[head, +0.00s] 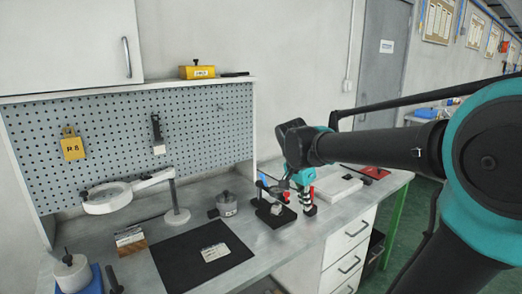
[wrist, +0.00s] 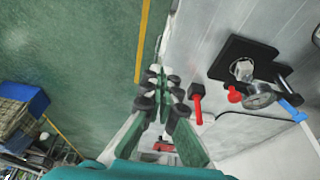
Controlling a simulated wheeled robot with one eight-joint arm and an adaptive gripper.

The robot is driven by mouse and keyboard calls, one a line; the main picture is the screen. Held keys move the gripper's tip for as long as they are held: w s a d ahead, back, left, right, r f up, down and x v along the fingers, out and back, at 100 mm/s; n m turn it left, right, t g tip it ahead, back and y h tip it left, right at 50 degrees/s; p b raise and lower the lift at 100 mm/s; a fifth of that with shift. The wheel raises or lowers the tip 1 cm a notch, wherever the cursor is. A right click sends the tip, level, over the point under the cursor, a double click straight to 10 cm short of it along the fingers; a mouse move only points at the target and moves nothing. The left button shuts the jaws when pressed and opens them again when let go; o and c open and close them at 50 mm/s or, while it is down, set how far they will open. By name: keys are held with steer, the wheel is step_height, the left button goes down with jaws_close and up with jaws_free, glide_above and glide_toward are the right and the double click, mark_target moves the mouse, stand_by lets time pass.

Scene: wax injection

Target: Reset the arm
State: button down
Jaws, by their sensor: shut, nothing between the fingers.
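My arm reaches in from the right in the head view. My gripper (head: 308,209) is above the right part of the workbench (head: 325,217), beside a small black-based device (head: 274,214). In the wrist view my gripper (wrist: 161,72) points along the bench's front edge, with its fingers shut and nothing between them. The black-based device (wrist: 244,60) lies to the right of the fingers there, with a gauge and red and blue handles. A red-handled part (wrist: 196,100) is close beside the fingers. I cannot tell the exact gap to it.
A black mat (head: 190,262) with a pale card lies at the bench's front. A magnifier lamp (head: 107,198) and a grey pot (head: 226,204) stand behind. A white flat object (head: 338,187) lies to the right. Green floor (wrist: 80,60) is open beyond the edge.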

steer(key=s+d+f+n+t+y, duration=0.1)
steer(key=s+d+f+n, duration=0.1)
steer(key=s+f+n, duration=0.3)
steer(key=s+d+f+n+t+y, duration=0.1)
steer(key=s+d+f+n, duration=0.2)
steer(key=f, duration=1)
steer(key=s+n, duration=0.2)
steer(key=s, duration=0.2)
steer(key=shift+s+f+n+y, duration=0.25)
steer(key=shift+n+y, duration=0.05)
steer(key=shift+y, duration=0.1)
steer(key=shift+a, duration=0.1)
